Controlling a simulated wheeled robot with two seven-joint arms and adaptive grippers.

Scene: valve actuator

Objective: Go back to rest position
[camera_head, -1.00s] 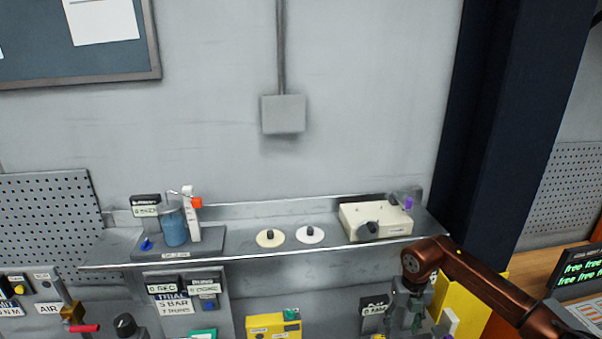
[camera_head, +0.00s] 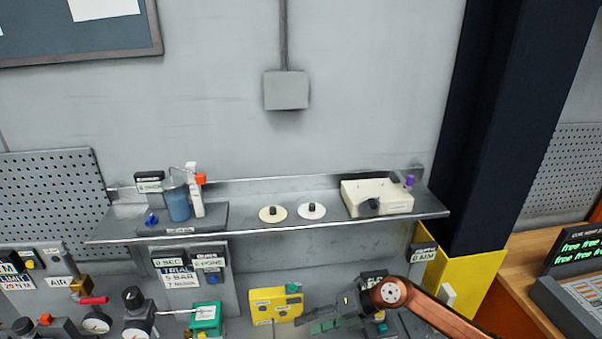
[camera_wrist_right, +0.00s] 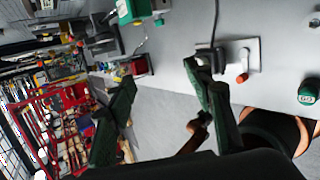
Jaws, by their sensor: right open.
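My right gripper (camera_head: 335,318) is low in the head view, right of centre, in front of and below the wall shelf. Its copper arm comes in from the lower right. In the right wrist view its two dark, green-padded fingers (camera_wrist_right: 162,105) stand well apart with nothing held between them. My left gripper does not show in the head view.
The metal shelf (camera_head: 255,235) carries a blue cup (camera_head: 178,204), two round discs and a cream box (camera_head: 378,200). Below it are a yellow box (camera_head: 268,304), a green box (camera_head: 206,317), gauges and a red-handled valve (camera_head: 94,300). A yellow-based dark pillar (camera_head: 505,110) stands right.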

